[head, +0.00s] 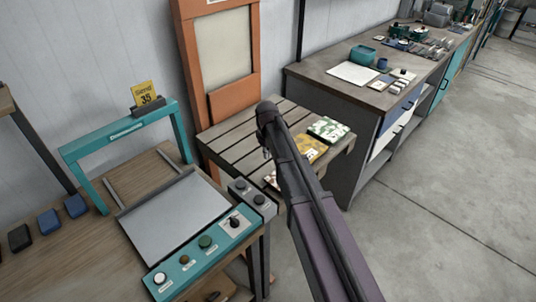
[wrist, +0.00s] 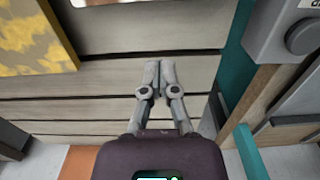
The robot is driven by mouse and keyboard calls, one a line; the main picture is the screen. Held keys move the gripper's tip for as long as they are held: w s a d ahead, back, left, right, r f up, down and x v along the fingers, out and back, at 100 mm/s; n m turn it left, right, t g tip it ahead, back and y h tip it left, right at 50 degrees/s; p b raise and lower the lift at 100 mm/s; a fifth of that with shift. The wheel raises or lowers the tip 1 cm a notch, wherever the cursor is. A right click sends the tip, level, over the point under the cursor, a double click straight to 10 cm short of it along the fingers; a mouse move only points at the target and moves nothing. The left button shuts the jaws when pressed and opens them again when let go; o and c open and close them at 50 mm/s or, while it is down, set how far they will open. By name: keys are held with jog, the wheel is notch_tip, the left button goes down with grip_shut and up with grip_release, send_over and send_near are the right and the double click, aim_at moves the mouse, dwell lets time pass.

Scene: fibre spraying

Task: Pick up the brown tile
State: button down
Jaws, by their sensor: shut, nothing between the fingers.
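My gripper (wrist: 160,68) is shut and empty above the slatted wooden table (wrist: 105,110). In the head view my arm hides part of this table and most of the gripper. A yellow patterned tile (wrist: 35,35) lies to the left of the fingers in the wrist view, apart from them. It also shows in the head view (head: 311,148), partly behind my arm. A green and white tile (head: 328,130) lies farther right.
A teal-framed press bench (head: 118,137) with a control panel (head: 205,252) stands on the left, close to the slatted table. An orange frame (head: 188,62) stands behind the table. A workbench (head: 325,82) with tools is at the back right. The floor on the right is clear.

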jog(key=shift+r+p, duration=2.45)
jog(key=shift+r, duration=0.25)
jog(key=c, duration=1.4)
grip_release()
jog(key=c, duration=1)
grip_release()
jog(key=o, duration=0.3)
jog(key=shift+s+d, duration=0.25)
jog(key=shift+o, duration=0.7)
jog(key=s+d+m, duration=0.4)
jog(key=s+d, duration=0.5)
jog(key=s, duration=0.1)
jog(key=s+d+m, duration=0.5)
jog(key=s+d, duration=0.2)
jog(key=s, duration=0.4)
